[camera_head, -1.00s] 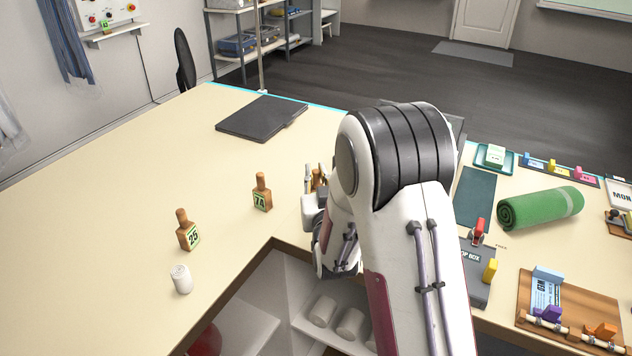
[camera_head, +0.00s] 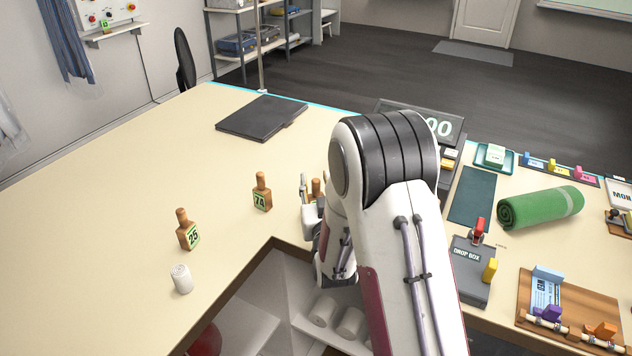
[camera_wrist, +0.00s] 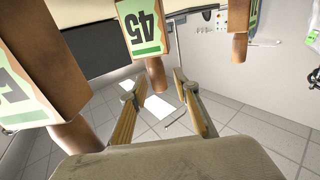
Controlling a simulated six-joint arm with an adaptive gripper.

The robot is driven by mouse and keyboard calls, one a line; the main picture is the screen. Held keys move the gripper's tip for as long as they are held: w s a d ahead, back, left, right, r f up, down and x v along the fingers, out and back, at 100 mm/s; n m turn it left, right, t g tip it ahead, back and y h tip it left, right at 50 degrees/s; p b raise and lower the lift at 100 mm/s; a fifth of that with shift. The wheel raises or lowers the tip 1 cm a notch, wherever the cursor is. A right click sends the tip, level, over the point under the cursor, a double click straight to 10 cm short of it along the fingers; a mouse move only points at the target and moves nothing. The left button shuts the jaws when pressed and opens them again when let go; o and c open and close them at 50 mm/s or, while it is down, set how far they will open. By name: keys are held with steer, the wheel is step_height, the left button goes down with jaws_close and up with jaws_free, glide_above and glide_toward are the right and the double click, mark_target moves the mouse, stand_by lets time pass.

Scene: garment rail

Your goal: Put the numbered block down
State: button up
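Three brown numbered blocks with upright handles stand on the cream tabletop (camera_head: 120,190). One reads 25 (camera_head: 188,232), one 74 (camera_head: 262,195). The third block (camera_head: 317,187) is partly hidden behind my gripper (camera_head: 306,194). In the wrist view, blocks hang handle-down in the picture: a near one (camera_wrist: 45,55) at the left edge is cut off, another with a green label seeming to read 45 (camera_wrist: 143,30) is farther off, and part of one shows at upper right (camera_wrist: 238,20). My gripper's fingers (camera_wrist: 155,85) are apart, with no block visibly clamped; the near block lies outside them.
A white cylinder (camera_head: 181,279) stands near the table's front edge. A dark flat folder (camera_head: 262,117) lies at the back. Right of my arm are a drop box (camera_head: 470,272), a green roll (camera_head: 540,207) and a wooden board (camera_head: 567,305). The left tabletop is largely clear.

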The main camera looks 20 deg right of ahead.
steer(key=shift+r, duration=0.15)
steer(key=s+a, duration=0.1)
steer(key=s, duration=0.6)
steer(key=shift+s, duration=0.2)
stand_by(0.4)
steer(key=shift+a, duration=0.1)
steer(key=shift+r, duration=0.15)
stand_by(0.5)
steer(key=s+a+r+n+g+y, duration=0.1)
steer(key=s+a+r+g, duration=0.1)
steer(key=s+r+g, duration=0.35)
steer(key=s+a+r+g+y, duration=0.2)
steer(key=s, duration=0.6)
steer(key=s+g, duration=0.4)
steer(key=s, duration=1.8)
steer(key=shift+r+n+g, duration=0.3)
steer(key=shift+n+g, duration=0.05)
steer(key=shift+n, duration=0.05)
